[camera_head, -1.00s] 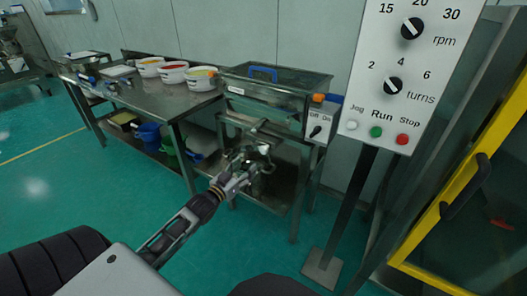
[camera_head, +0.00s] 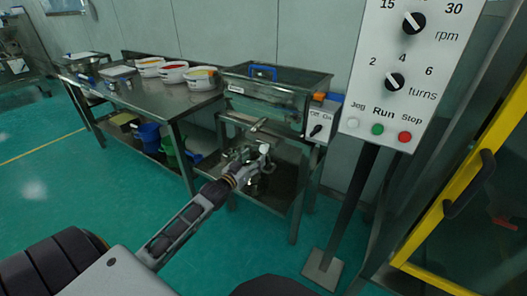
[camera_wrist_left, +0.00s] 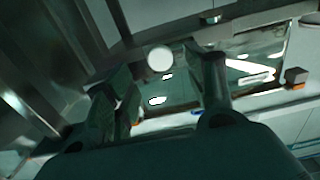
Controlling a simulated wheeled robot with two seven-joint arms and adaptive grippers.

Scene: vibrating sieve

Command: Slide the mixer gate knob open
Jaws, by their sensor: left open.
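The left gripper (camera_head: 256,158) is in front of the steel machine with a clear-walled hopper (camera_head: 275,95), just below its short metal spout or handle (camera_head: 258,126). In the left wrist view the left gripper (camera_wrist_left: 163,95) has its two fingers apart with nothing between them that I can see held. A pale round disc (camera_wrist_left: 160,58) shows beyond and between the fingertips; it may be the gate knob, but I cannot tell for sure. In the head view no knob can be clearly made out near the gripper. My right gripper is not in view.
A control panel (camera_head: 400,70) on a post stands at the right, beside a yellow-framed door (camera_head: 440,200). A steel table (camera_head: 150,95) with several white tubs is at the left. A switch box (camera_head: 318,122) is on the machine. The green floor is clear in front.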

